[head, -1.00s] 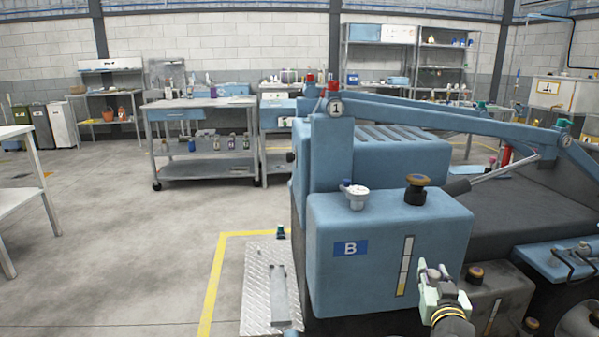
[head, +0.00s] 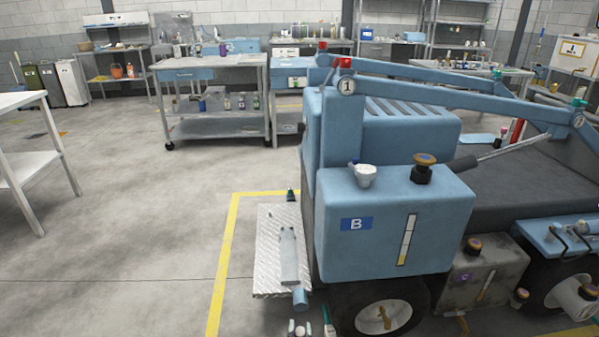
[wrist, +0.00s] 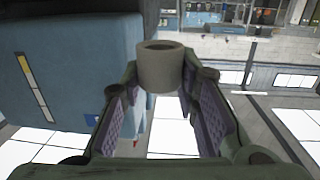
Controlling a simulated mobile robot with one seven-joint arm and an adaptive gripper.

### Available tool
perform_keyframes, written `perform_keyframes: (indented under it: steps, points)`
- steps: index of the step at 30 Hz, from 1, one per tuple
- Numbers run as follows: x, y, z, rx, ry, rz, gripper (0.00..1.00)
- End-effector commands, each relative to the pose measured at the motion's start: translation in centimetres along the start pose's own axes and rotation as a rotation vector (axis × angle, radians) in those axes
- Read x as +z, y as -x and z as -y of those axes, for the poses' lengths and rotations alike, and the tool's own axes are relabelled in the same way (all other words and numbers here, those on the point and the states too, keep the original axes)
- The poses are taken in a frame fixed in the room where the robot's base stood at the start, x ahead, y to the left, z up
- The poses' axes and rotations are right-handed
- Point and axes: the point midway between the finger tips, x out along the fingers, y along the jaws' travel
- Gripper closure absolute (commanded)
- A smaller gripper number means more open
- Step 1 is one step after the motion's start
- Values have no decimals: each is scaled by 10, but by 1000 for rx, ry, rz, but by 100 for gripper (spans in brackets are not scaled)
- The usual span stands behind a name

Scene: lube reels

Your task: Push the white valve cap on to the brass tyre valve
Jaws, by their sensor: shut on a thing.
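My gripper (wrist: 160,78) shows in the wrist view, with its two fingers shut on the pale, hollow, round valve cap (wrist: 161,68) at the fingertips. The cap's open end faces away and up in the picture. In the head view a dark wheel (head: 350,318) stands under the blue tank marked B. A brass-coloured piece (head: 384,316), perhaps the tyre valve, shows against its pale hub. I cannot make out its shape well. No valve shows in the wrist view, so the cap's distance from it cannot be told.
The blue tank (head: 395,230) with a gauge strip stands above the wheel; it also fills the left of the wrist view (wrist: 85,60). A metal tread-plate step (head: 268,270) is left of it. Open floor (head: 130,230) lies further left, with a white table (head: 35,120).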

Motion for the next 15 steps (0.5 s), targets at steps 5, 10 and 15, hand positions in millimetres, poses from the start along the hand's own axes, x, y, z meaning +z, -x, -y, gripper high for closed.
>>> perform_keyframes:
  steps: [5,10,15]
  points:
    - [26,1,3,-5,1,0,86]
    - [51,0,2,-4,0,-1,86]
    - [51,-1,2,-4,0,-1,86]
